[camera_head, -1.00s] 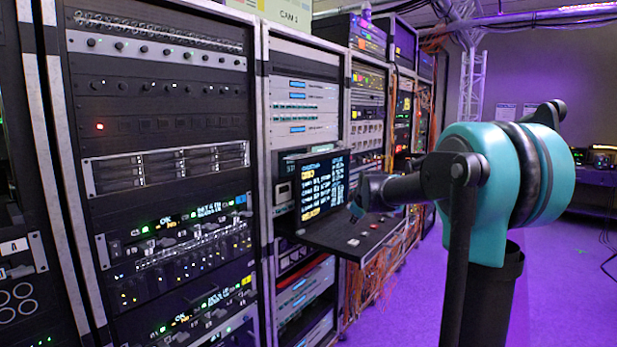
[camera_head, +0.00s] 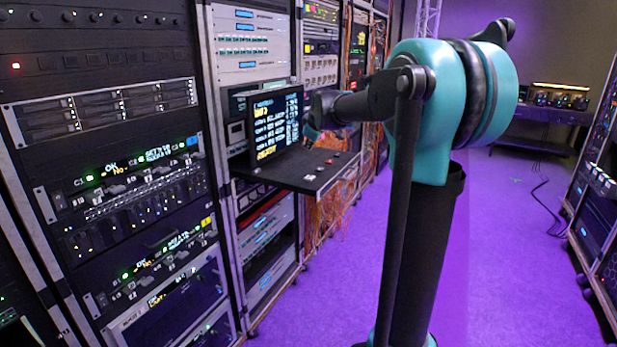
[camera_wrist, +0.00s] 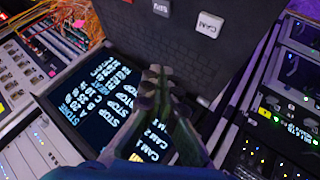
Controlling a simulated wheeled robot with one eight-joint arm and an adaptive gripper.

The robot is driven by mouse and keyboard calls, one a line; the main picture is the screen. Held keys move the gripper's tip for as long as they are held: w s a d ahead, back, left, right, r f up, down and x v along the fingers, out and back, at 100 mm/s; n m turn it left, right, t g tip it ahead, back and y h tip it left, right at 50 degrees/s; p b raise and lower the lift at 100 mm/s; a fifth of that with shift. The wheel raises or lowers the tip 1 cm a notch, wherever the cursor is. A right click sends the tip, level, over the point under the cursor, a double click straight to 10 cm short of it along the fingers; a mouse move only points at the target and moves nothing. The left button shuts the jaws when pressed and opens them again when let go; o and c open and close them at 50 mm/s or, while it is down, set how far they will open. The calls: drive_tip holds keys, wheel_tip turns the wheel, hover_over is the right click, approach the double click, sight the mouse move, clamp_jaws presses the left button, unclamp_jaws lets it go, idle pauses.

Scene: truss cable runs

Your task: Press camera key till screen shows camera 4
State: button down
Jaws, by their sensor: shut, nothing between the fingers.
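The screen (camera_head: 277,124) stands upright on a pull-out shelf (camera_head: 285,172). It is lit with rows of white and yellow text, too small to read in the head view. It also shows in the wrist view (camera_wrist: 85,92), turned and partly covered by my gripper; its camera number cannot be read surely. The white camera key (camera_wrist: 209,25), marked CAM, sits on the dark key panel at the top of the wrist view. A second pale key (camera_wrist: 161,7) is to its left. My gripper (camera_wrist: 158,73) is shut and empty, apart from the camera key.
Tall equipment racks (camera_head: 110,150) line the left side. Orange cables (camera_head: 330,215) hang beside the shelf. Another rack (camera_head: 600,190) stands at the right edge, and a table (camera_head: 545,113) with lit gear is at the back. The purple floor is clear around my base.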

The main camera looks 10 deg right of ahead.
sight(310, 178)
drive_tip(key=shift+f, duration=4.35)
drive_tip(key=shift+f, duration=0.1)
drive_tip(key=shift+f, duration=0.3)
drive_tip(key=shift+f, duration=0.4)
drive_tip(key=shift+r, duration=0.8)
drive_tip(key=shift+r, duration=0.1)
drive_tip(key=shift+r, duration=2.4)
